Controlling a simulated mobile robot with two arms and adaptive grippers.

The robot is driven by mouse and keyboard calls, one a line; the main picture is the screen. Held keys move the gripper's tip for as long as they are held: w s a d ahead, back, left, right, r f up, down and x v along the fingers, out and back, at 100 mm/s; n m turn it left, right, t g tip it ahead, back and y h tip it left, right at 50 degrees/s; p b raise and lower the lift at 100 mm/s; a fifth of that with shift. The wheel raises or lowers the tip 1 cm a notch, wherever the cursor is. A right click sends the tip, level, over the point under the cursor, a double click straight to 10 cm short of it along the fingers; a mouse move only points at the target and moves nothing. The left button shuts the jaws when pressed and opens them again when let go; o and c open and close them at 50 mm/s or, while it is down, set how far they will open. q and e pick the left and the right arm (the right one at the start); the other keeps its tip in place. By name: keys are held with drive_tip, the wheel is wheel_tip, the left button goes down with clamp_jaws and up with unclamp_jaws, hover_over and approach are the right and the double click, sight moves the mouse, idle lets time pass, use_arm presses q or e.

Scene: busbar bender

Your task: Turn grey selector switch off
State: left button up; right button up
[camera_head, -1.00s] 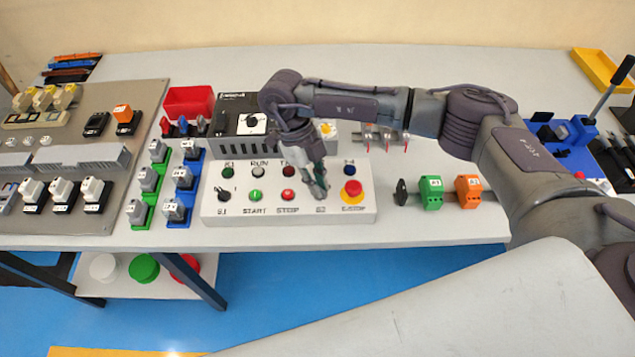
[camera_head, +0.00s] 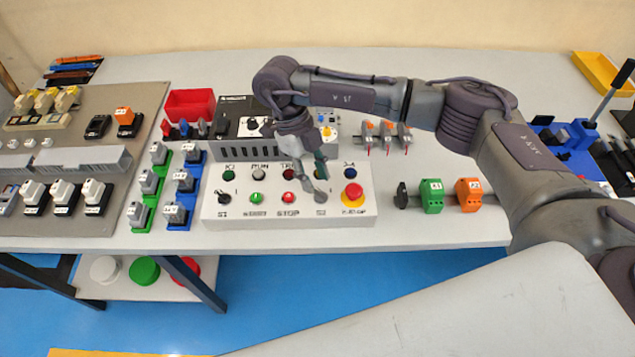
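The control box (camera_head: 262,214) is a light panel with two rows of buttons and lamps on the table. Its S1 spot holds a black selector switch (camera_head: 226,198). My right gripper (camera_head: 321,194) points down over the S2 spot at the lower right of the panel, left of the emergency stop. My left gripper is not in view.
The red-on-yellow emergency stop (camera_head: 352,192) sits just right of my fingers. Green (camera_head: 432,196) and orange (camera_head: 468,195) terminal blocks stand further right. A black-faced device (camera_head: 236,118) and a red bin (camera_head: 190,104) stand behind the box.

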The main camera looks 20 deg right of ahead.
drive_tip(key=v, duration=0.9)
